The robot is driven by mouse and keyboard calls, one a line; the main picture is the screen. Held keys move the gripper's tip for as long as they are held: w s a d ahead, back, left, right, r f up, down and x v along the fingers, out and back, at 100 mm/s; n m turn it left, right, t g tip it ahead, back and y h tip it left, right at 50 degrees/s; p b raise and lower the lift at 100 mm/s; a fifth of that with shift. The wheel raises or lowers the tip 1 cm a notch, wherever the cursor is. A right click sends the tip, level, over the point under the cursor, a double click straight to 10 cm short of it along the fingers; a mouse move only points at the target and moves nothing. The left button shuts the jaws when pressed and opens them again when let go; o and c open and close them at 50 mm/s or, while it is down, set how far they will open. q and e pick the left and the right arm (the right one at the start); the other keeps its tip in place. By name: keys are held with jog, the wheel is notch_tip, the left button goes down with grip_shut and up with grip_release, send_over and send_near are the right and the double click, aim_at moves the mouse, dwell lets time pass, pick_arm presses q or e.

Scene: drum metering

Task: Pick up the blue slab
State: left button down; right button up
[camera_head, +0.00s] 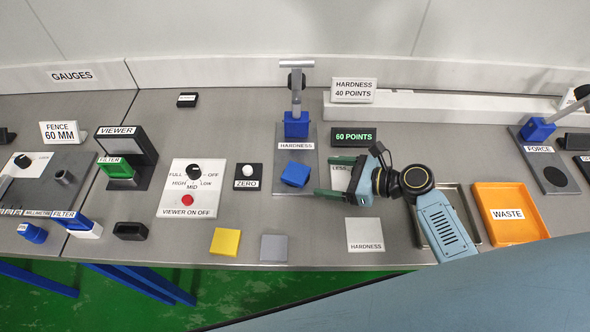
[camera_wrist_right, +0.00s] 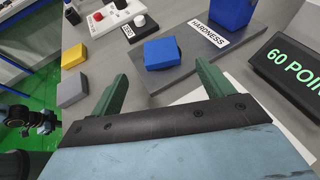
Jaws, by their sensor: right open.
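The blue slab (camera_head: 295,174) lies on the grey base plate of the hardness stand, below the stand's blue head. It also shows in the right wrist view (camera_wrist_right: 162,52), beyond and between the fingertips. My right gripper (camera_head: 327,176) is open and empty, with its green fingers pointing left toward the slab. A gap separates the fingertips from the slab. In the right wrist view the two green fingers (camera_wrist_right: 160,75) are spread wide with nothing between them. My left gripper is not in view.
The hardness stand (camera_head: 296,117) rises behind the slab. A yellow slab (camera_head: 225,242) and a grey slab (camera_head: 273,248) lie at the front edge. A zero button box (camera_head: 248,177) stands left. A 60 POINTS display (camera_head: 354,137) and an orange waste tray (camera_head: 511,213) are right.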

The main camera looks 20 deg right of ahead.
aim_at(296, 172)
jog(key=x, duration=0.2)
jog(key=shift+w+a+f, duration=0.1)
jog(key=shift+a+f, duration=0.05)
jog(key=shift+a, duration=0.1)
jog(key=shift+x, duration=1.05)
jog(key=x, duration=0.2)
jog(key=shift+w+a, duration=0.2)
jog(key=shift+w, duration=0.1)
jog(key=shift+w+a+f+b, duration=0.15)
jog(key=shift+w+a+b, duration=0.05)
jog(key=shift+a+b, duration=0.1)
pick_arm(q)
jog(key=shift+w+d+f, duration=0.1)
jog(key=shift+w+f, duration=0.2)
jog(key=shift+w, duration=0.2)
pick_arm(e)
jog(key=c, duration=1.2)
